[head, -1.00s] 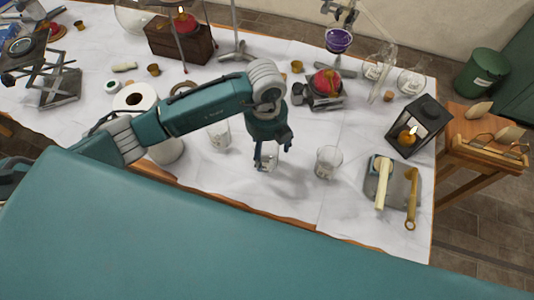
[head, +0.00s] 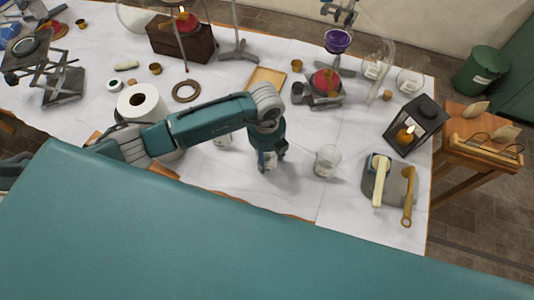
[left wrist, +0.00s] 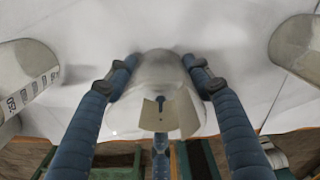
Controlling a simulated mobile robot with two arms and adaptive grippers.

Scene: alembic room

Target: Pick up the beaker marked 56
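My left gripper (head: 271,163) points down over the marble table, around a clear glass beaker (left wrist: 163,72). In the left wrist view its two fingers (left wrist: 160,72) lie on either side of that beaker, very close to the glass. I cannot tell whether they press on it. No number on this beaker is readable. A second beaker stands to the right of the gripper (head: 328,160). A third is partly hidden behind my left arm (head: 222,140). In the left wrist view a beaker with dark, partly readable markings (left wrist: 30,80) is at the left edge. Another beaker (left wrist: 299,48) is at the right edge.
A paper roll (head: 140,103) is behind my left arm. A wooden tray (head: 267,78) lies farther back. Bare tabletop (head: 330,205) shows at the front right.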

